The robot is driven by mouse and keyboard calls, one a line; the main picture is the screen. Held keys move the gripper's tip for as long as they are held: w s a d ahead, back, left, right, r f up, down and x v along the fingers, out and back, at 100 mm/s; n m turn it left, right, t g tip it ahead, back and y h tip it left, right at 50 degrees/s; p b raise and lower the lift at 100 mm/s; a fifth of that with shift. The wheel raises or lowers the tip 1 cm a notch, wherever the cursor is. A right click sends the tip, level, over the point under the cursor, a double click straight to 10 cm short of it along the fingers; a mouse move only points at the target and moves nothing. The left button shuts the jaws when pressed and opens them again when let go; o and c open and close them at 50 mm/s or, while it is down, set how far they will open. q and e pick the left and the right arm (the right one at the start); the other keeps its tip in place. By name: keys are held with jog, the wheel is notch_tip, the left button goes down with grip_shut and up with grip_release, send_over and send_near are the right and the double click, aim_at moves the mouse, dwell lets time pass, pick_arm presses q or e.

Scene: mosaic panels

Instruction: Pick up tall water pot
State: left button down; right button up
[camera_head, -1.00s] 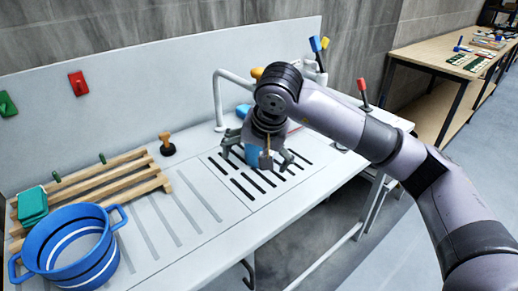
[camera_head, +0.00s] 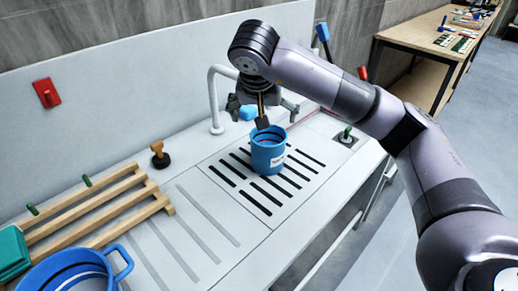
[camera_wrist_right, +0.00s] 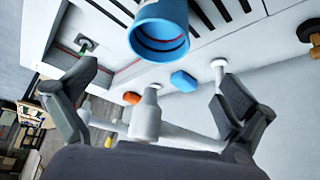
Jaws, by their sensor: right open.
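The tall water pot (camera_head: 268,152) is a blue cylinder with a small white label. It stands upright on the slotted drain area of the white counter, and its open rim shows. In the right wrist view the pot (camera_wrist_right: 158,32) shows at the top centre, with its round opening towards the camera. My right gripper (camera_head: 265,108) is above the pot, open, with its fingers spread and nothing between them. In the right wrist view the two fingers (camera_wrist_right: 155,80) are wide apart, short of the pot. My left gripper is not in view.
A white tap (camera_head: 213,98) stands just behind and left of the pot. A large blue basin (camera_head: 125,262) and a wooden rack (camera_head: 95,213) are at the left. A dark stamp-like knob (camera_head: 159,155) stands beyond the rack. The counter front is clear.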

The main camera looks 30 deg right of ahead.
notch_tip(320, 180, down, 4)
jog(key=d+p, duration=0.1)
jog(key=d, duration=0.1)
jog(key=p, duration=0.1)
send_near(268, 143)
jog(key=f, duration=0.1)
jog(key=f+p, duration=0.1)
jog(key=f, duration=0.2)
jog(key=shift+s+d+f+p, duration=0.1)
jog(key=shift+s+d+p, duration=0.15)
jog(key=shift+p, duration=0.1)
jog(key=shift+w+d+f, duration=0.15)
jog(key=shift+w+f, duration=0.1)
jog(key=shift+f, duration=0.2)
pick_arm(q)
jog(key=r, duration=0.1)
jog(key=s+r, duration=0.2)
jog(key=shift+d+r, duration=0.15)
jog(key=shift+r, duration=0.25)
pick_arm(e)
jog(key=shift+c, duration=0.5)
jog(key=shift+r, duration=0.1)
jog(key=c, duration=1.5)
